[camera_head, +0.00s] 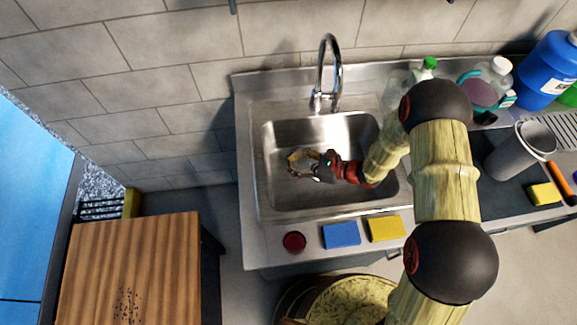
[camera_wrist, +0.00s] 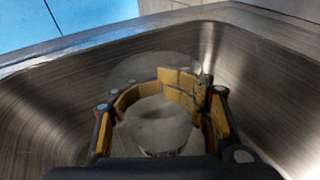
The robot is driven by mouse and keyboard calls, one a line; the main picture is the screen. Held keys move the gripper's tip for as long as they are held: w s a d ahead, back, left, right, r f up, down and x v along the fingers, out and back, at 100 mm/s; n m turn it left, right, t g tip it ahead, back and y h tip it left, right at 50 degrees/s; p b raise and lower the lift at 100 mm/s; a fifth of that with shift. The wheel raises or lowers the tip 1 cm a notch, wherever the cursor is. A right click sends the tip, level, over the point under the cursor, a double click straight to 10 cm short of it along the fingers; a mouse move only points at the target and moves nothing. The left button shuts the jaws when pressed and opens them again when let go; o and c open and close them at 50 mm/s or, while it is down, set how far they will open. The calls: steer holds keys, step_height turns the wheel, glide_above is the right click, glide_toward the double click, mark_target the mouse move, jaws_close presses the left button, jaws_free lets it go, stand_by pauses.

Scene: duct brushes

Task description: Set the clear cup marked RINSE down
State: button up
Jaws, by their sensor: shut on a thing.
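My gripper (camera_head: 299,161) is low inside the steel sink basin (camera_head: 292,195), left of the basin's middle. In the wrist view its yellow-padded fingers (camera_wrist: 163,98) curve around a clear cup (camera_wrist: 157,128) and are shut on it. The cup is see-through and hard to make out; its rim shows as a faint pale ring. No RINSE mark can be read. The cup's base is hidden, so I cannot tell whether it touches the basin floor. The cup is barely visible in the head view.
The faucet (camera_head: 328,75) stands behind the basin. A red round item (camera_head: 294,242), blue sponge (camera_head: 341,235) and yellow sponge (camera_head: 386,228) lie along the front edge. Bottles (camera_head: 497,72), a blue jug (camera_head: 548,70) and a grey container (camera_head: 520,150) stand right. The basin around my gripper looks clear.

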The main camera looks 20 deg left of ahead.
steer(key=shift+w+a+f+b, duration=0.1)
steer(key=shift+a+f+b, duration=0.1)
steer(key=shift+f, duration=0.45)
steer(key=shift+a+f+b, duration=0.1)
steer(key=shift+f+b, duration=0.1)
steer(key=shift+f, duration=0.5)
steer(key=shift+w+a+f+b, duration=0.1)
steer(key=shift+a+f+b, duration=0.1)
steer(key=shift+f, duration=0.45)
steer(key=shift+d, duration=0.1)
steer(key=shift+f+b, duration=0.35)
steer(key=shift+f, duration=0.05)
steer(key=shift+f, duration=0.25)
steer(key=o, duration=1.4)
steer(key=shift+o, duration=0.4)
steer(key=shift+r, duration=0.1)
